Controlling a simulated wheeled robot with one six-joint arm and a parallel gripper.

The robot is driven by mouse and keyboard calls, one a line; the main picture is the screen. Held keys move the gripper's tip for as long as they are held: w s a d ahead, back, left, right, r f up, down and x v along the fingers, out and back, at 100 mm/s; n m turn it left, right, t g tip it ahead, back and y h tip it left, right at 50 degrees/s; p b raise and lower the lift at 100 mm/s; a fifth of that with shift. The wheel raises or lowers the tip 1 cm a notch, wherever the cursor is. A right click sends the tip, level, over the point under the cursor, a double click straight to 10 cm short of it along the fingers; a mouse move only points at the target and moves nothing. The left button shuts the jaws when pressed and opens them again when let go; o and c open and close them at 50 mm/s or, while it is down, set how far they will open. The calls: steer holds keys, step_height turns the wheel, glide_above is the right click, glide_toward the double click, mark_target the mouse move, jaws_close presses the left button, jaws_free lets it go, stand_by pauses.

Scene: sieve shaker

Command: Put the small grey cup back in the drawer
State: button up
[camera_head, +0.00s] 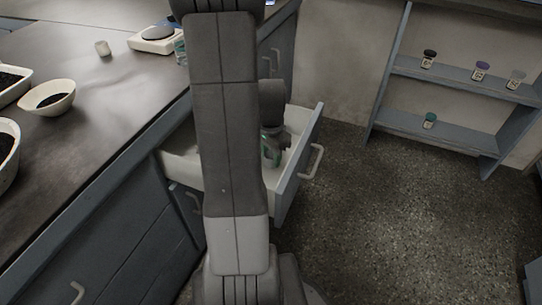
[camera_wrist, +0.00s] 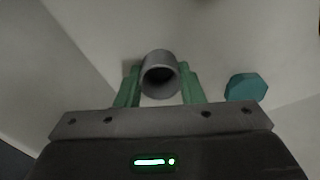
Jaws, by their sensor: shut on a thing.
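The small grey cup (camera_wrist: 160,66) is between the green fingers of my gripper (camera_wrist: 159,78) in the wrist view, its round opening facing the camera. My gripper is shut on it. The drawer (camera_head: 297,170) is pulled open from the bench, and my gripper (camera_head: 271,156) reaches down into it. The drawer's pale inside (camera_wrist: 215,35) fills the wrist view behind the cup. Whether the cup touches the drawer floor cannot be told. My arm hides the middle of the drawer in the head view.
A teal lid (camera_wrist: 246,88) is right of the cup, close to my gripper. A shelf (camera_head: 470,83) with several jars stands at right; the floor between is clear.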

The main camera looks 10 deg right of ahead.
steer(key=shift+f, duration=0.1)
steer(key=o, duration=1)
steer(key=shift+c, duration=0.2)
step_height(320, 180, up, 12)
steer(key=p, duration=0.3)
steer(key=shift+p, duration=0.4)
